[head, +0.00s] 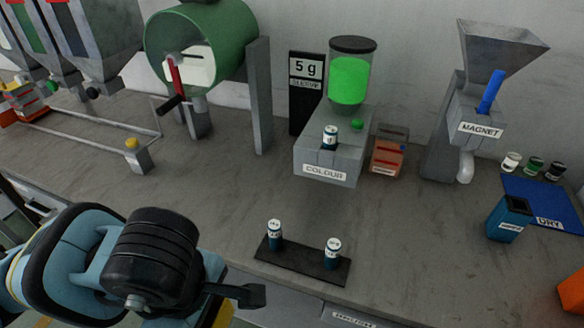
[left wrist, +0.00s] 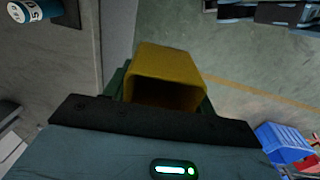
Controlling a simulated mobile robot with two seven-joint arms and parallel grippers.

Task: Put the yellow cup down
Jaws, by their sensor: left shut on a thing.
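The yellow cup (left wrist: 168,72) is in the left wrist view, its open mouth facing the camera and its inside dark. My left gripper (left wrist: 162,98) is shut on it, with green finger parts showing at both sides of the cup. Behind the cup is floor, with the bench edge to its left. In the head view my left gripper (head: 240,293) is at the front edge of the bench, mostly hidden by my own arm. The cup cannot be made out clearly there. My right gripper is in neither view.
A dark plate (head: 300,262) with two small labelled bottles lies near the bench's (head: 225,215) front edge. The COLOUR unit (head: 325,165) stands behind it. A blue bin (head: 508,219) and a blue DRY mat (head: 545,200) are at right. Bare bench lies between.

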